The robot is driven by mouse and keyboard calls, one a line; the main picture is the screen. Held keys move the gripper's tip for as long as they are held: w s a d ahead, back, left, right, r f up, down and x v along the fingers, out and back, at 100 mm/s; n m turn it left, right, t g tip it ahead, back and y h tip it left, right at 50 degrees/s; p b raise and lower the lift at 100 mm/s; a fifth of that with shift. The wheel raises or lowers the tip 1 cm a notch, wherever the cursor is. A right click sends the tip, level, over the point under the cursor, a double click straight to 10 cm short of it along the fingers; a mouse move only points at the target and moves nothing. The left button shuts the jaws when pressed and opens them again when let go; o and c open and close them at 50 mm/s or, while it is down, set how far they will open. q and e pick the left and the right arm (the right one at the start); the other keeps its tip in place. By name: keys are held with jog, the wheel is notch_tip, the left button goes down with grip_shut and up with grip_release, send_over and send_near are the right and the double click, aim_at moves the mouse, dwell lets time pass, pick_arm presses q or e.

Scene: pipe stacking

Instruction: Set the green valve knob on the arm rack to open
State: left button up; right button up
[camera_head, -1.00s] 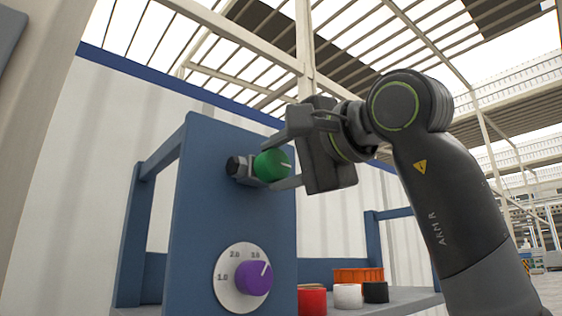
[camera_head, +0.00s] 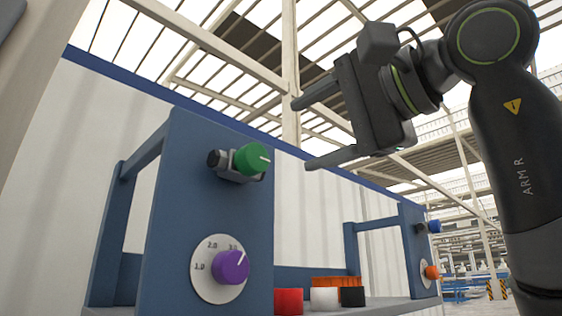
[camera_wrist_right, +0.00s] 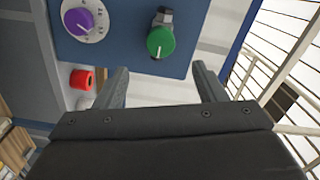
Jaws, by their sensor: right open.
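The green valve knob (camera_head: 252,158) sits on a grey fitting on the upper part of the blue rack panel (camera_head: 190,215). My left gripper is not in view.
A purple dial (camera_head: 231,267) on a white numbered plate is below the green knob. Red (camera_head: 289,301), white (camera_head: 324,298) and black (camera_head: 353,296) pieces and an orange bin (camera_head: 336,284) stand on the shelf. A second blue panel with blue (camera_head: 434,227) and orange (camera_head: 432,272) knobs is at right.

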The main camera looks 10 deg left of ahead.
jog(key=b+v, duration=0.1)
jog(key=v, duration=0.5)
jog(key=shift+s+d, duration=0.2)
jog(key=shift+d, duration=0.05)
jog(key=shift+w, duration=0.1)
